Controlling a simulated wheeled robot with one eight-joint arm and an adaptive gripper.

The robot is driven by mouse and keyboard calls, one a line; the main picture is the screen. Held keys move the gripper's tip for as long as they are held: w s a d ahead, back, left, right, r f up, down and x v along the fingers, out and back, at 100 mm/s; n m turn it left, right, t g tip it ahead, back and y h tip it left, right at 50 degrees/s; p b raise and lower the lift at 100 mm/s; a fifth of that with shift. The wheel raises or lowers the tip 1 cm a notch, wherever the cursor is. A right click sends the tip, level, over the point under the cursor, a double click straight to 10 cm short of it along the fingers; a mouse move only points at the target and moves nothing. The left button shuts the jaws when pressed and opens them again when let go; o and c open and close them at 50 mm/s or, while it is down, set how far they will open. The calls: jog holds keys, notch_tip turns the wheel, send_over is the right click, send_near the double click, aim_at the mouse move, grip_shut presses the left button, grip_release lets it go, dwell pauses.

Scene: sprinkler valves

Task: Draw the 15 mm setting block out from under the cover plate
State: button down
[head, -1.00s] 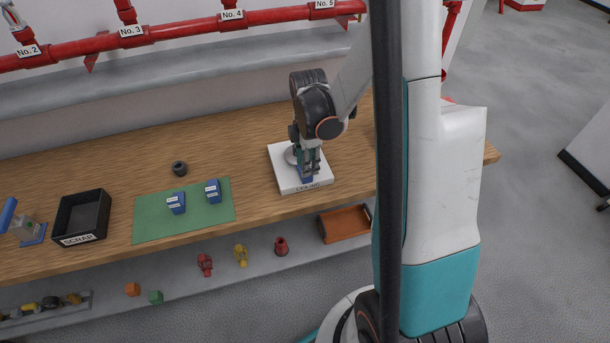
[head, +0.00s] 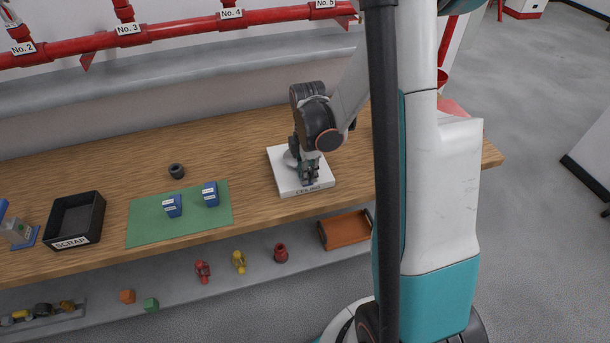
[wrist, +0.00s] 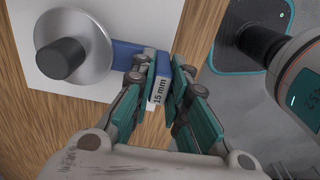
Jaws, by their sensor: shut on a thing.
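The blue setting block (wrist: 159,90), marked "15 mm", shows in the wrist view between the teal fingers of my gripper (wrist: 165,88). The gripper is shut on its labelled end. The block's other end reaches left to the round metal cover plate (wrist: 90,45), which has a dark knob on top. Whether the block's far end is still under the plate's rim is hard to tell. In the head view my gripper (head: 309,180) is low over the white board (head: 284,181) marked "CEILING", and hides most of the block and plate.
Two blue blocks (head: 210,194) stand on a green mat (head: 150,232) to the left. A dark ring (head: 177,171) lies behind it. A black SCRAP tray (head: 97,222) is farther left. An orange tray (head: 345,230) and several fittings sit on the lower shelf.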

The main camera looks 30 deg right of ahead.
jog(key=shift+s+a, duration=0.25)
jog(key=shift+s, duration=0.5)
jog(key=shift+s+a, duration=0.1)
jog(key=shift+s, duration=0.2)
jog(key=shift+s+a+b, duration=0.15)
jog(key=shift+s+b, duration=0.15)
jog(key=shift+s, duration=0.35)
notch_tip(320, 180, up, 4)
jog(key=p, duration=0.2)
jog(key=shift+p, duration=0.35)
jog(key=shift+w+a, duration=0.1)
